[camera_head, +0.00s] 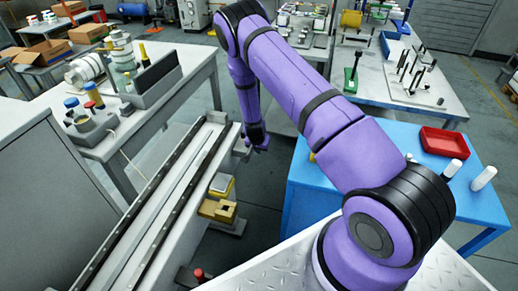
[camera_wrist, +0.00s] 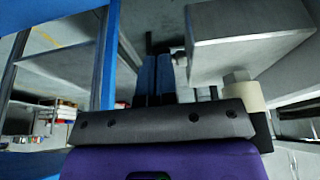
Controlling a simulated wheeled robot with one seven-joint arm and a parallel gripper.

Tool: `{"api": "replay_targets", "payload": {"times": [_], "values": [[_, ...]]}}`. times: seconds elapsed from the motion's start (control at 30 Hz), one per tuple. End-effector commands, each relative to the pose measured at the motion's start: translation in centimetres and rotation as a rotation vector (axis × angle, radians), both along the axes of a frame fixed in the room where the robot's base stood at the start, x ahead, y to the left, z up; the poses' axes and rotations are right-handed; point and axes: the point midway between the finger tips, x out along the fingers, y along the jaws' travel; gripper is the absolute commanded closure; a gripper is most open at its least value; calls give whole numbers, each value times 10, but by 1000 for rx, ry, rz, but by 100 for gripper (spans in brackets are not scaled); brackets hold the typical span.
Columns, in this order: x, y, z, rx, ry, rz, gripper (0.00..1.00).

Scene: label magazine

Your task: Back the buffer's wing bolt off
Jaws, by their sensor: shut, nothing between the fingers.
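My gripper (camera_head: 258,146) hangs beside the far right end of the long two-railed machine (camera_head: 165,195), near a pale bracket there. In the wrist view its two dark fingers (camera_wrist: 160,68) are together with nothing between them. To the right of the fingers is a thick grey metal plate (camera_wrist: 240,42). Below it is a cream cylinder (camera_wrist: 244,92) with a grey hexagonal head, apart from the fingertips. I cannot tell whether this is the buffer. No wing-shaped bolt head is clear in either view.
A blue table (camera_head: 400,165) with a red tray (camera_head: 445,142) and white cylinders stands at right. A grey bench (camera_head: 185,70) with bottles is at left. Yellow and tan blocks (camera_head: 218,209) sit low beside the machine. A red knob (camera_head: 198,273) shows at the bottom.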

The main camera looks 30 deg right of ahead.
Motion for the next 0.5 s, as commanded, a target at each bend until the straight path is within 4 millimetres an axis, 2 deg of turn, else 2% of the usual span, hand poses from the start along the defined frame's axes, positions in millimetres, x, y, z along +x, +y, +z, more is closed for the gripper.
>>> {"api": "replay_targets", "payload": {"times": [0.5], "values": [[-2,2,-2,-60,-57,2,100]]}}
